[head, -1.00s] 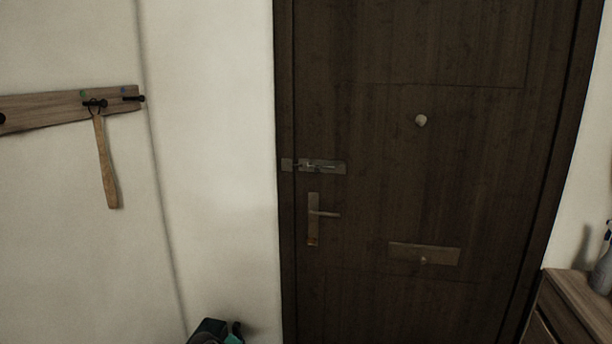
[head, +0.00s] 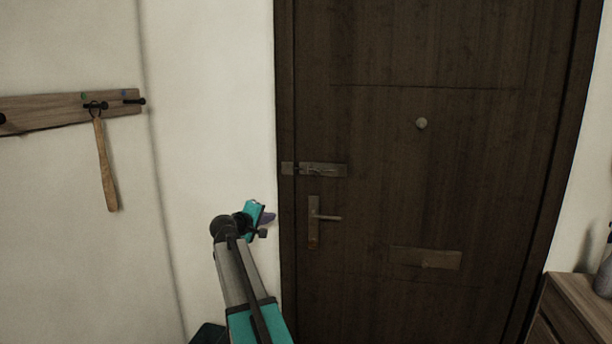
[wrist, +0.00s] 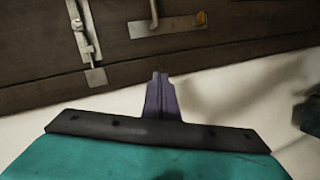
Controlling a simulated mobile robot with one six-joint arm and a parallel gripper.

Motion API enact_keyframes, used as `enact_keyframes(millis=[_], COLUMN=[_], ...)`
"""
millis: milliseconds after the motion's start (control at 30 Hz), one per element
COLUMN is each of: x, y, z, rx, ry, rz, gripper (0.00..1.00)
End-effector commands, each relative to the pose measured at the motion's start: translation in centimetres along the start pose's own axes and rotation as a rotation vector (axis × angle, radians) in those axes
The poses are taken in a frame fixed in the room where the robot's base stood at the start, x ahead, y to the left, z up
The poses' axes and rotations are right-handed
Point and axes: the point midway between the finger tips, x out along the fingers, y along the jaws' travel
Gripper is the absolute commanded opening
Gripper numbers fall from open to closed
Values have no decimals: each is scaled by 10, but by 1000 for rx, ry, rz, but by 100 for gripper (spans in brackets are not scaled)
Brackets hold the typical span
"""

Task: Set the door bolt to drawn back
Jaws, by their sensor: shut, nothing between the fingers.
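The door bolt (head: 322,170) is a flat metal plate with a sliding rod, mounted level on the dark door near its left edge. A small keeper plate (head: 287,168) sits beside it on the frame. In the wrist view the bolt (wrist: 84,32) is at upper left, with its small knob and the keeper (wrist: 96,78) below it.
A lever handle (head: 325,217) on its plate sits just below the bolt. A letter plate (head: 426,258) and a peephole (head: 421,123) are farther right. A wooden tool hangs (head: 106,165) from a wall rack (head: 60,109) at left. A cabinet (head: 580,305) stands at right.

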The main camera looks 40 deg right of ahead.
Motion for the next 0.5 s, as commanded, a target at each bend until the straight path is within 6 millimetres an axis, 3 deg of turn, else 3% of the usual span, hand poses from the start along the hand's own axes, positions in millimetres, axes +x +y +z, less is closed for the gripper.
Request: enact_keyframes(millis=[33, 200, 333, 500], x=[2, -2, -6, -8], y=[29, 106, 142, 159], z=[-3, -6, -6, -5], rx=[3, -1, -4, -6], ry=[4, 10, 12, 12], rz=[39, 150, 203, 227], gripper=[0, 0, 0, 0])
